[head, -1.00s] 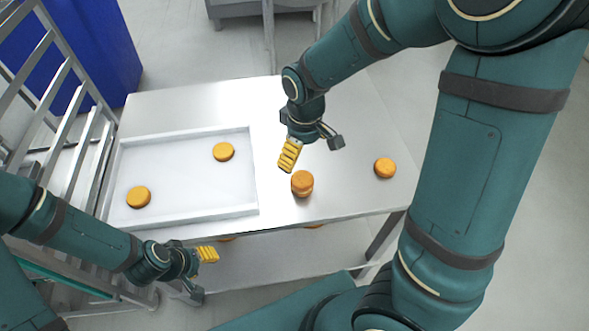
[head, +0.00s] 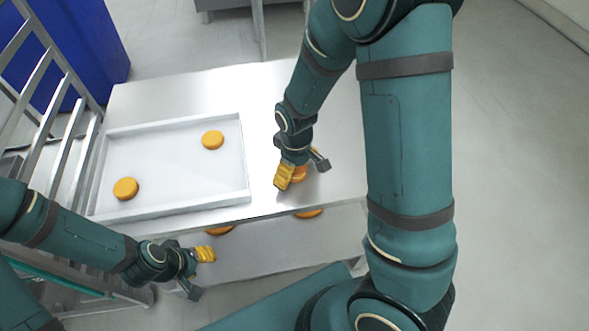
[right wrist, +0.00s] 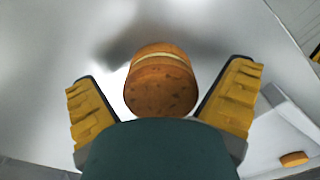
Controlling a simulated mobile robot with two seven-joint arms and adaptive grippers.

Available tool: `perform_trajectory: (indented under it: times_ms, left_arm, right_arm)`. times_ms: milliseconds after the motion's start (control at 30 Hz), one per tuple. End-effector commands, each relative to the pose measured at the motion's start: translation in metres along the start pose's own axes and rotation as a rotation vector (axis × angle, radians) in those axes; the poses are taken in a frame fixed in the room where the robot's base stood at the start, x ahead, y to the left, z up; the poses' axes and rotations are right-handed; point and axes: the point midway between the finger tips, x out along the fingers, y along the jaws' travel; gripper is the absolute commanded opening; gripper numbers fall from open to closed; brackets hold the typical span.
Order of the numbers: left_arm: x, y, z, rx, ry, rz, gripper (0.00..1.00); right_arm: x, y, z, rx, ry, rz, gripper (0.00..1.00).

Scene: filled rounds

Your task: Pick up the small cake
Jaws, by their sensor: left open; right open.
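A small round orange-brown cake with a pale filling line (right wrist: 160,84) stands on the steel table, between the open fingers of my right gripper (right wrist: 160,102). In the right wrist view there is a gap on each side, and the cake's lower part is hidden by my gripper's body. In the head view the cake (head: 299,174) is partly covered by the yellow finger of my right gripper (head: 302,169). My left gripper (head: 199,271) is open and empty, in front of the table's near edge.
A white tray (head: 170,207) on the table's left holds two orange rounds (head: 213,140) (head: 125,188). More rounds (head: 308,213) show on the lower shelf. A metal rack (head: 60,100) stands at the left. The table behind the tray is bare.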

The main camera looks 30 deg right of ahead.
Motion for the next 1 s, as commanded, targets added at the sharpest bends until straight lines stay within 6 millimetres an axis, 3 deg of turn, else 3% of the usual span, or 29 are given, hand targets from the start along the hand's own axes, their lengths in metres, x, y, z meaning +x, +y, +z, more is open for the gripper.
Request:
perform_trajectory:
  times_ms: [300, 433, 500, 1000]
  left_arm:
    - [0.0012, -0.0004, 0.0009, 0.001, -0.002, 0.000, 0.47]
    - [0.0012, -0.0004, 0.0008, 0.001, -0.002, 0.000, 0.47]
    - [0.0012, -0.0004, 0.0007, 0.001, -0.002, 0.000, 0.47]
    - [0.0002, 0.0000, 0.0004, 0.000, -0.001, 0.000, 0.47]
  right_arm:
    - [0.0063, 0.0002, -0.0004, 0.001, 0.002, 0.000, 1.00]
    - [0.0062, 0.0002, -0.0004, 0.001, 0.002, 0.000, 0.61]
    - [0.0062, 0.0002, -0.0005, 0.001, 0.002, 0.000, 0.58]
    - [0.0024, 0.0002, -0.0008, 0.001, 0.003, 0.001, 0.55]
